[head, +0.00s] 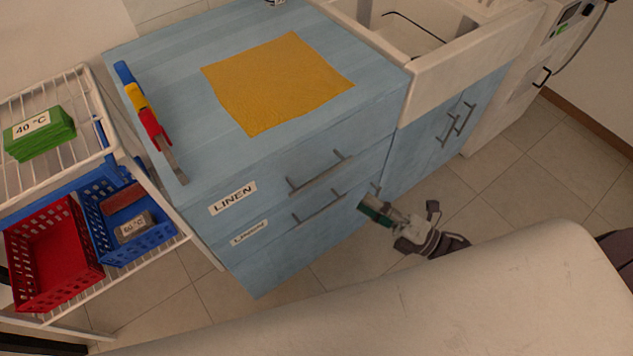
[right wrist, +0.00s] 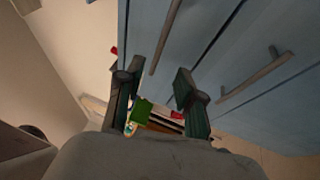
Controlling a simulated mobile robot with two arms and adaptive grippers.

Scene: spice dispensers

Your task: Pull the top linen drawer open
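The top linen drawer (head: 275,179) is the upper front of the blue cabinet, marked with a LINEN label (head: 233,198). It looks shut, and its grey bar handle (head: 320,174) is clear in the head view. My right gripper (head: 366,206) is in front of the cabinet, to the right of and below that handle. In the right wrist view my right gripper (right wrist: 157,72) has its two fingers apart, with nothing held. A bar handle (right wrist: 165,38) lies just beyond the fingertips there; I cannot tell whether it touches. My left gripper is not in view.
A lower drawer with its own handle (head: 333,209) is directly below. A wire rack with a red basket (head: 55,257) and blue basket (head: 145,245) stands left. Open floor lies right.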

